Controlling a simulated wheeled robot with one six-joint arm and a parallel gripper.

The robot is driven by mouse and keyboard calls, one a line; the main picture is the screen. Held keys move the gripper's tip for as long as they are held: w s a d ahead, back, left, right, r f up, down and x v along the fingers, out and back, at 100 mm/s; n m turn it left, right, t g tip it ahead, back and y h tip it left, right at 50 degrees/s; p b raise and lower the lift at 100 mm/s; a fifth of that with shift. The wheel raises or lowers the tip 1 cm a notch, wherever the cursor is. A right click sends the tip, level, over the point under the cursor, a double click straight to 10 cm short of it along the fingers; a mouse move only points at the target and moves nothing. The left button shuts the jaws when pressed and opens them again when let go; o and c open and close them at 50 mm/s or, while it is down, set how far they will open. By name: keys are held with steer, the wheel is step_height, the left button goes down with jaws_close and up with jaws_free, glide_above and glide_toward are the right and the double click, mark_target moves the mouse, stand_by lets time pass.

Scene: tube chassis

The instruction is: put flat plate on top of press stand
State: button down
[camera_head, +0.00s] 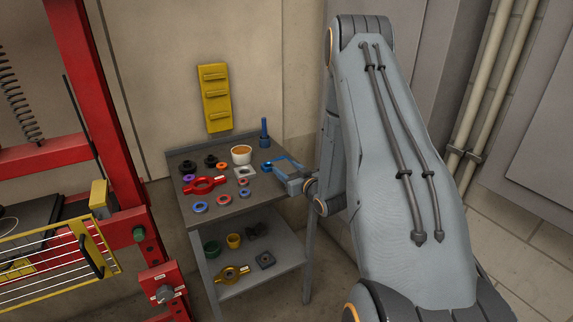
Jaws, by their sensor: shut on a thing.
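My gripper (279,168) is low over the right side of the grey cart's top shelf. It is shut on a small dark blue part (267,168), whose shape is hard to make out. A light grey square plate with a hole (244,172) lies flat on the shelf, just left of my gripper and apart from it. It looks like the flat plate. The red press frame (88,110) stands at the far left, with a dark flat surface (28,222) partly hidden behind a yellow wire guard (58,252).
The cart top (235,205) holds a red two-handled ring (203,185), an orange-filled cup (241,154), a blue upright peg (264,133) and several small rings. The lower shelf (245,292) holds more parts. A yellow rack (215,98) hangs on the wall. My arm fills the right.

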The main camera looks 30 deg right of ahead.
steer(key=shift+f+p, duration=0.55)
steer(key=shift+f, duration=1.45)
steer(key=shift+f, duration=0.15)
steer(key=c, duration=0.8)
jaws_free()
steer(key=shift+f, duration=0.1)
steer(key=s+r+b, duration=0.2)
steer(key=s+b, duration=0.1)
steer(key=s, duration=0.9)
steer(key=s+a+r+g+h, duration=0.1)
steer(key=a+r+g, duration=0.2)
steer(key=a+g, duration=0.45)
steer(key=s+a+r+g, duration=0.3)
steer(key=s+a, duration=0.3)
steer(key=s, duration=0.3)
steer(key=s+a+r+g, duration=0.4)
steer(key=s+a, duration=0.2)
steer(key=s, duration=0.4)
steer(key=shift+s+a, duration=0.3)
steer(key=shift+a, duration=0.1)
